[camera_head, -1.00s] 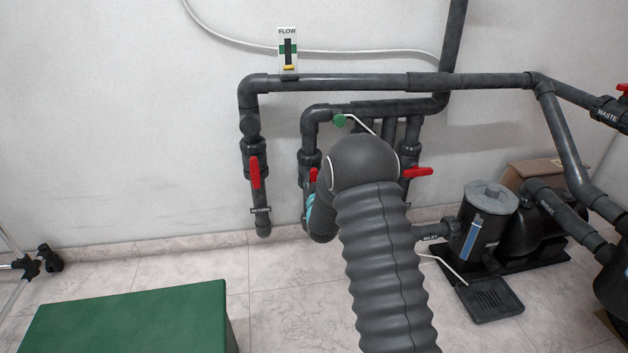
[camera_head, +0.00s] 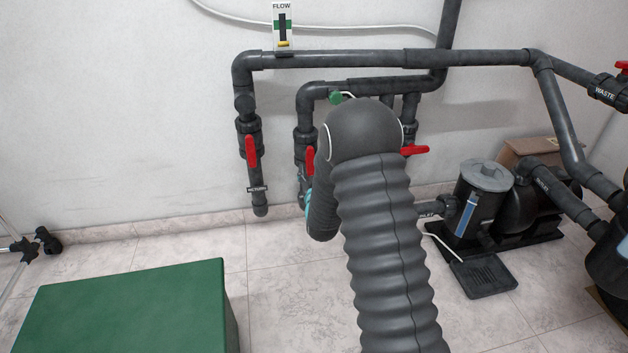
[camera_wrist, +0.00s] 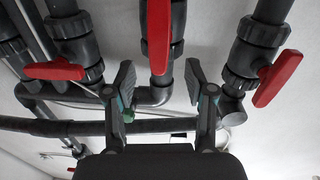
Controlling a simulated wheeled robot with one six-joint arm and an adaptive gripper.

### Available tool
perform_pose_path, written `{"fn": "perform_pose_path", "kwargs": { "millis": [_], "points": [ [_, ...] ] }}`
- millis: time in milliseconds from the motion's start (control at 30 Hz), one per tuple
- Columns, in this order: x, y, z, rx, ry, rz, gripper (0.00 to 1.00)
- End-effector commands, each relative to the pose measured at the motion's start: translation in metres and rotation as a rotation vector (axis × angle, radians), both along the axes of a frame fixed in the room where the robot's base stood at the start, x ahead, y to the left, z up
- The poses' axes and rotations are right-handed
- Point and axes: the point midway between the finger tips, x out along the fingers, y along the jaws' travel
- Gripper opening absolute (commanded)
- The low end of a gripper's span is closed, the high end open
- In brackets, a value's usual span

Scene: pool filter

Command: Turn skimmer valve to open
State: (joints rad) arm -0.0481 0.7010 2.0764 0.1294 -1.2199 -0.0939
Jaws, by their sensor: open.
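In the head view, the left valve handle (camera_head: 250,151) hangs down above a "RETURN" tag. The right handle (camera_head: 415,150) lies sideways. The wrist view looks turned over: a sideways handle (camera_wrist: 53,70) is at left, a lengthwise middle handle (camera_wrist: 158,35) at top centre and a slanted handle (camera_wrist: 278,78) at right. My gripper (camera_wrist: 160,88) is open and empty. Its fingers flank the middle pipe's line, with the middle handle beyond the tips.
A green box (camera_head: 130,305) stands at front left. A pump with a grey-lidded strainer (camera_head: 483,185) stands at right, near a cardboard box (camera_head: 545,150). A flow gauge (camera_head: 283,27) is on the wall above the pipes.

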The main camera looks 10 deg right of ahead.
Motion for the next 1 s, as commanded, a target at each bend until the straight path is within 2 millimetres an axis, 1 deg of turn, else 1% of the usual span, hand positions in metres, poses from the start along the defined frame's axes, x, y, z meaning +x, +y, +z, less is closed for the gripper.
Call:
{"fn": "perform_pose_path", "kwargs": {
  "millis": [33,100,200,333,500,867,967,1000],
  "points": [
    [-0.01,0.001,0.0,0.0,0.002,0.0,0.54],
    [-0.022,0.002,0.0,0.0,0.001,0.0,0.54],
    [-0.035,0.002,0.0,0.0,0.001,0.0,0.54],
    [-0.046,0.003,-0.001,0.0,0.001,-0.001,0.54],
    [-0.05,0.004,0.0,0.0,-0.001,-0.001,0.54],
    [-0.05,0.004,-0.001,0.001,0.001,0.0,0.54],
    [-0.05,0.004,-0.009,0.007,0.037,0.001,0.54],
    [-0.05,0.004,-0.016,0.011,0.069,0.003,0.54]
  ]
}}
